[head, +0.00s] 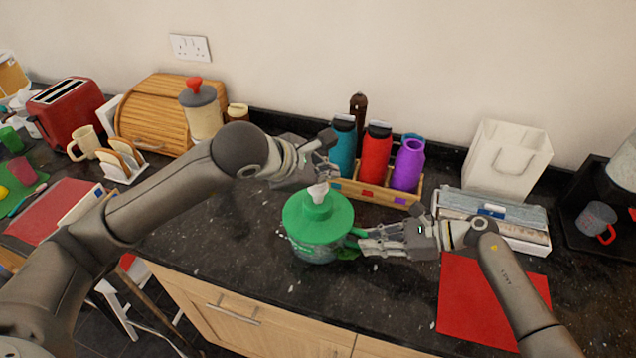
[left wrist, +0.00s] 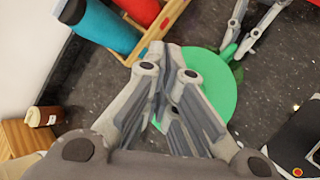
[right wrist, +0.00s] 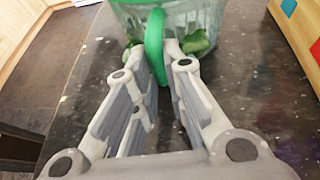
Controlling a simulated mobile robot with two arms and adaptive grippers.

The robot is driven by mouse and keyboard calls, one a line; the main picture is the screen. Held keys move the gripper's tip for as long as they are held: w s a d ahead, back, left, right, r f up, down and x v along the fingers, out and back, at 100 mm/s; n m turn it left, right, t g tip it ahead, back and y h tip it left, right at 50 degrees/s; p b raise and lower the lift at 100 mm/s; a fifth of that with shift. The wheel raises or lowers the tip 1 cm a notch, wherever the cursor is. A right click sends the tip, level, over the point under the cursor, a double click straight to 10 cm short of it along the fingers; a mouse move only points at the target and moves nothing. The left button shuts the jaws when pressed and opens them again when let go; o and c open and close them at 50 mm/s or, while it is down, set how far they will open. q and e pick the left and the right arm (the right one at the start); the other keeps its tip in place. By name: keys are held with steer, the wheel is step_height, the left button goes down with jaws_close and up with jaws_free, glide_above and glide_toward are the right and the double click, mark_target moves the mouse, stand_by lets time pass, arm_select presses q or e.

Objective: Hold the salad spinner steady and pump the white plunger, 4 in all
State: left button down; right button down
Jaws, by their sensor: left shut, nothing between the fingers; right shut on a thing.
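The salad spinner has a green lid (head: 318,216) and a clear bowl with green leaves in it, and it stands upright on the dark counter. Its white plunger (head: 318,192) sticks up from the middle of the lid. My left gripper (head: 322,176) is shut and empty, just above the plunger; I cannot tell whether it touches it. In the left wrist view its fingers hide the plunger over the green lid (left wrist: 217,85). My right gripper (head: 364,243) is shut on the spinner's green handle (right wrist: 154,45), at the bowl's right side.
A wooden rack (head: 376,193) with teal, red and purple bottles stands close behind the spinner. A red mat (head: 480,300) and a long box (head: 495,217) lie to the right. A bread bin (head: 155,115) and red toaster (head: 68,108) stand at the left. The counter's front edge is near.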

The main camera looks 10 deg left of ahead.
mark_target(323, 186)
arm_select(q)
steer(key=shift+f, duration=1.6)
arm_select(e)
steer(key=shift+r, duration=0.1)
stand_by(1.3)
arm_select(q)
steer(key=shift+r, duration=2.05)
steer(key=shift+r, duration=0.1)
steer(key=shift+r, duration=2.4)
arm_select(e)
steer(key=c, duration=1.4)
jaws_free()
steer(key=shift+d, duration=0.1)
